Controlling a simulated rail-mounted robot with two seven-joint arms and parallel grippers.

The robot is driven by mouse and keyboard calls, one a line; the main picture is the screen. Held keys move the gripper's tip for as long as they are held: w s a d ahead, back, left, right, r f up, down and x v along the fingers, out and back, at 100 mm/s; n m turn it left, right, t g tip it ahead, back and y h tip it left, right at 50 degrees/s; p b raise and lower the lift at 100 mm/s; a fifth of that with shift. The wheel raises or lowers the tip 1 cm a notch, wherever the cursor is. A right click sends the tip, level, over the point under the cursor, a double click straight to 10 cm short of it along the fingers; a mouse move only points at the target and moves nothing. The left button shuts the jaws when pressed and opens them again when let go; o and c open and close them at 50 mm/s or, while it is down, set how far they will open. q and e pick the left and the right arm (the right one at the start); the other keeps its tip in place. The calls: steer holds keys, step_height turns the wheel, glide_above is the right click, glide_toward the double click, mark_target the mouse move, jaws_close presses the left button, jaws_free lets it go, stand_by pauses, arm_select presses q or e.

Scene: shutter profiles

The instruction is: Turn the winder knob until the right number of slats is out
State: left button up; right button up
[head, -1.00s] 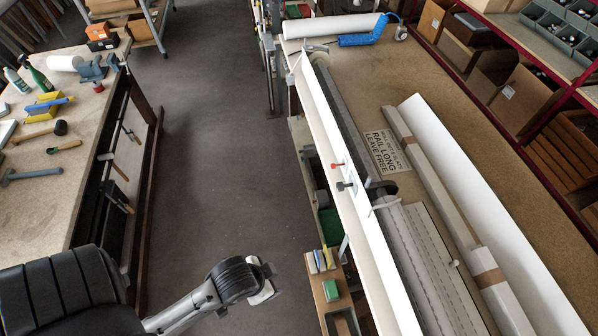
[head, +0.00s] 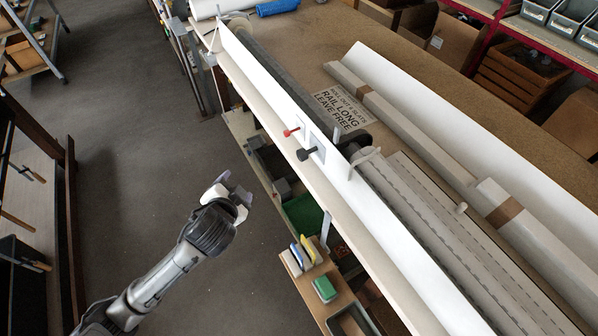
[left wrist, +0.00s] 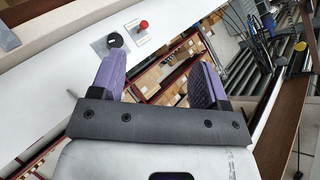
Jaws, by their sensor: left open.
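A black knob (head: 307,154) sticks out from the white front board (head: 262,84) of the bench, beside a smaller red-headed knob (head: 291,131). Both show in the left wrist view, the black knob (left wrist: 115,41) left of the red one (left wrist: 143,25). Grey slats (head: 440,222) lie flat behind the board, running from a dark roller toward the lower right; I cannot tell their number. A sign (head: 341,106) reads "RAIL LONG LEAVE FREE" under a line about rolling out slats, its number unclear. My left gripper (head: 236,187), with purple pads (left wrist: 158,78), is open and empty, apart from the knobs.
A long wrapped bundle (head: 420,140) and white sheet (head: 470,138) lie on the bench behind the slats. A small wooden shelf (head: 318,290) with sponges sits below the board's front. The floor (head: 130,130) left of my arm is clear.

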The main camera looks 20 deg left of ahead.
arm_select(q)
steer(key=w+a+f+m+t+y+b, duration=0.2)
steer(key=w+a+m+t+b, duration=0.25)
steer(key=w+b, duration=0.35)
steer(key=m+g+h+b, duration=0.2)
steer(key=m+h+b, duration=0.4)
steer(key=m+h, duration=1.9)
glide_toward(299, 157)
steer(key=w+d+r+m+y, duration=0.1)
steer(key=w+d+m+y, duration=0.1)
steer(key=w+d+r+m+y+b, duration=0.1)
steer(key=w+d+r+m+y, duration=0.1)
steer(key=d+m+y, duration=0.1)
steer(key=w+d+r+m+y, duration=0.1)
steer(key=w+d+m+y, duration=0.1)
steer(key=y, duration=0.1)
steer(key=shift+w+d+r+m, duration=0.2)
steer(key=shift+d+r+m, duration=0.1)
steer(key=shift+r+m, duration=0.05)
arm_select(e)
step_height(299, 157, down, 18)
steer(key=shift+a, duration=0.15)
steer(key=shift+w, duration=0.1)
arm_select(q)
steer(key=c, duration=0.9)
arm_select(e)
steer(key=shift+r, duration=0.15)
